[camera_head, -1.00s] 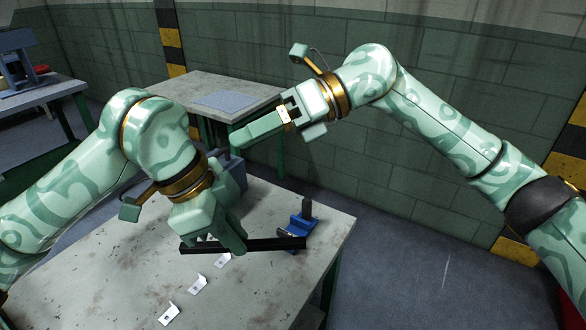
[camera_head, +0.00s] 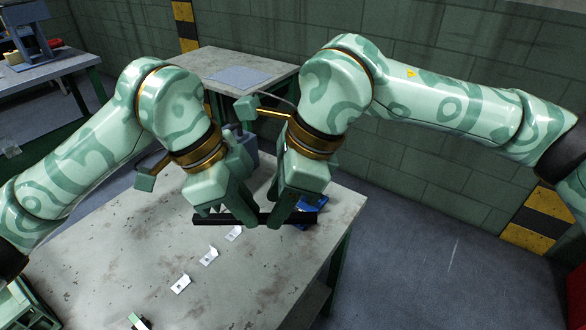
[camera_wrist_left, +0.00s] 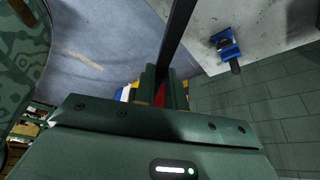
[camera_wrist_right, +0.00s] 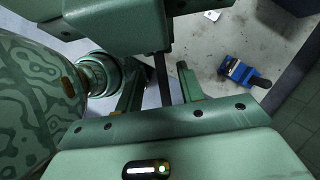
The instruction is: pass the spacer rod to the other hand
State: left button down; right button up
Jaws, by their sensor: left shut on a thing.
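The spacer rod is a long black bar (camera_head: 208,220), held level above the worktable in the head view. My left gripper (camera_head: 241,217) is shut on it, left of its middle. The rod (camera_wrist_left: 179,35) runs up from between the left fingers in the left wrist view. My right gripper (camera_head: 279,218) is at the rod's right half, close beside the left gripper. In the right wrist view, the rod (camera_wrist_right: 161,78) lies between the right fingers, which stand apart with gaps on both sides. Contact at the right fingertips cannot be made out.
The worktable (camera_head: 235,290) lies below, with several small bright brackets (camera_head: 208,256) in a row. A blue vise (camera_wrist_right: 240,72) stands near the table's right edge, partly hidden behind my right gripper in the head view. Another table (camera_head: 225,60) stands behind.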

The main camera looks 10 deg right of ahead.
jog(key=shift+x, duration=1.1)
jog(key=shift+c, duration=0.4)
grip_shut()
pick_arm(q)
jog(key=c, duration=1.4)
grip_release()
jog(key=shift+o, duration=0.2)
